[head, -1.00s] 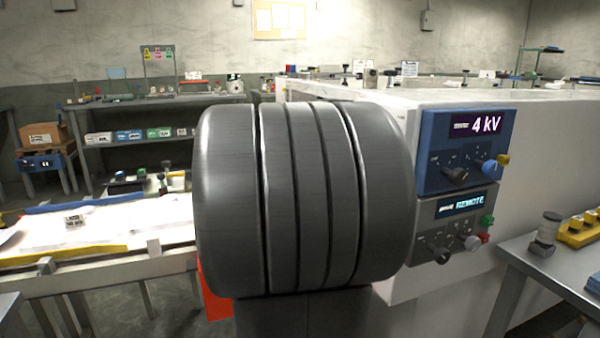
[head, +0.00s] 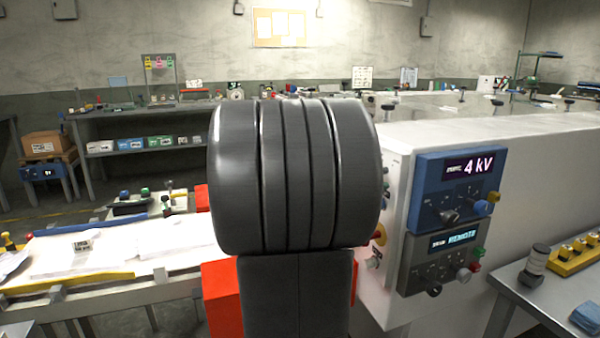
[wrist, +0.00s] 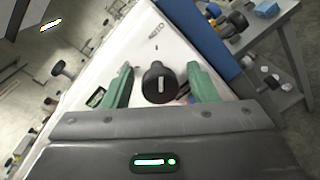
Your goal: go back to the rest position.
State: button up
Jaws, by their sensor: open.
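My gripper (wrist: 162,78) shows in the wrist view with its two green fingers spread wide apart. A black round knob with a white mark (wrist: 158,84) appears between the fingers, with a visible gap on both sides. I cannot tell how far it is below the fingertips. In the head view my gripper is hidden; my large dark arm link fills the middle. The white machine cabinet (head: 530,150) stands right of it, with a blue panel reading 4 kV (head: 455,190) and a grey panel reading REMOTE (head: 440,258).
A grey bench (head: 515,283) with a spool and a yellow block stands at the lower right. A white-topped table (head: 125,250) is at the left. Shelves (head: 150,160) stand behind. Open floor shows at the far left.

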jog(key=n+p, duration=0.4)
jog(key=n, duration=0.1)
jog(key=shift+r+h+p, duration=0.25)
jog(key=shift+h+p, duration=0.05)
jog(key=shift+p, duration=0.1)
jog(key=shift+w+f+n+p, duration=0.15)
jog(key=shift+n+p, duration=0.55)
jog(key=shift+n, duration=0.7)
jog(key=shift+f, duration=0.1)
